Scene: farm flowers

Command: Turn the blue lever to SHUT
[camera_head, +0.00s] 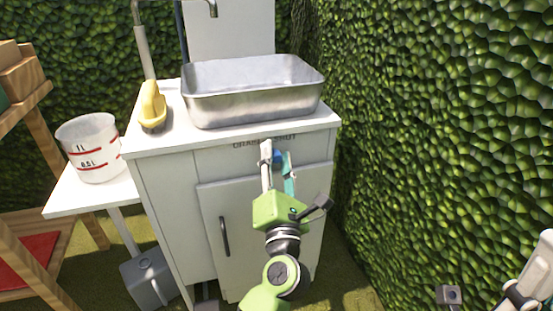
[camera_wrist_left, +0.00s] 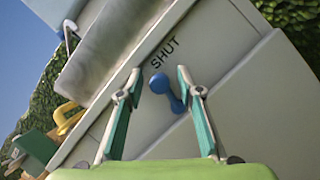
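The small blue lever (camera_wrist_left: 167,88) is on the front panel of the white sink cabinet (camera_head: 205,166), below the printed word SHUT (camera_wrist_left: 164,52) in the left wrist view. In the head view the lever (camera_head: 279,157) is partly hidden by my left gripper (camera_head: 277,152). That gripper is open, its fingers reaching toward the panel. In the left wrist view the fingers (camera_wrist_left: 158,82) stand on either side of the lever, with gaps between. Part of the panel lettering is hidden in the head view. Part of my right gripper (camera_head: 527,285) shows at the lower right edge, away from the cabinet.
A metal basin (camera_head: 250,103) and a yellow-handled item (camera_head: 152,108) stand on the cabinet top. A measuring bucket (camera_head: 92,150) sits on a side table at left. A grey can (camera_head: 150,278) is on the ground. A hedge (camera_head: 430,130) closes off the right side.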

